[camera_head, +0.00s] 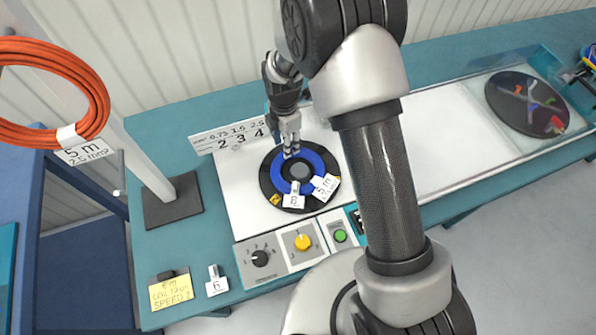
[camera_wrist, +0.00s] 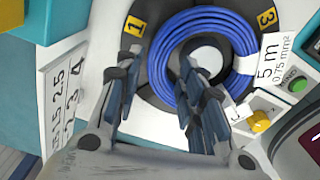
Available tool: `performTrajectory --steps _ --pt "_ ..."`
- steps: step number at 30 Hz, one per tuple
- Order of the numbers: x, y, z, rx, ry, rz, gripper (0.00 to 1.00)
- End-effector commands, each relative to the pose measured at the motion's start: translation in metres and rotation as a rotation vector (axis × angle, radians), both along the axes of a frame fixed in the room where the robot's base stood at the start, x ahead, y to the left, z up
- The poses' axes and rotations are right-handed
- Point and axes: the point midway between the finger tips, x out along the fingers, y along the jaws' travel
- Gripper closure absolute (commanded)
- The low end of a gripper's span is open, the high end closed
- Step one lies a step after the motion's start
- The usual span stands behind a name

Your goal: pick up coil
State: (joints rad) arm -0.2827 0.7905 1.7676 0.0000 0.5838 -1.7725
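A blue cable coil (camera_head: 322,161) lies flat on a black turntable disc (camera_head: 264,180) with a light grey hub. A white tag reading 5 m, 0.75 mm² is on the coil; the coil also shows in the wrist view (camera_wrist: 240,60). My gripper (camera_head: 291,150) points down at the coil's far side in the head view. In the wrist view my gripper (camera_wrist: 161,52) is open and empty. One finger is over the disc outside the ring, the other near the ring's inner side by the hub. I cannot tell whether the fingers touch the coil.
An orange coil (camera_head: 98,108) tagged 5 m, 2.5 mm² hangs at the left. A control panel with a yellow knob (camera_head: 302,242) and green button (camera_head: 340,236) lies in front. A numbered plate (camera_head: 232,137) stands behind. Another dark disc (camera_head: 512,112) is at the right.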

Motion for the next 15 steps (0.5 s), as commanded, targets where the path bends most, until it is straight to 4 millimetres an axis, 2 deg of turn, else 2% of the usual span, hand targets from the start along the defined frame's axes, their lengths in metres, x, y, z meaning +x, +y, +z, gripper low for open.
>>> performTrajectory --steps 5,12,15 --pt "0.0 0.001 -0.015 0.0 0.001 0.0 0.64" --pt "0.001 0.001 -0.05 0.0 0.001 0.0 0.64" --pt "0.001 0.002 -0.053 0.0 0.0 0.0 0.64"
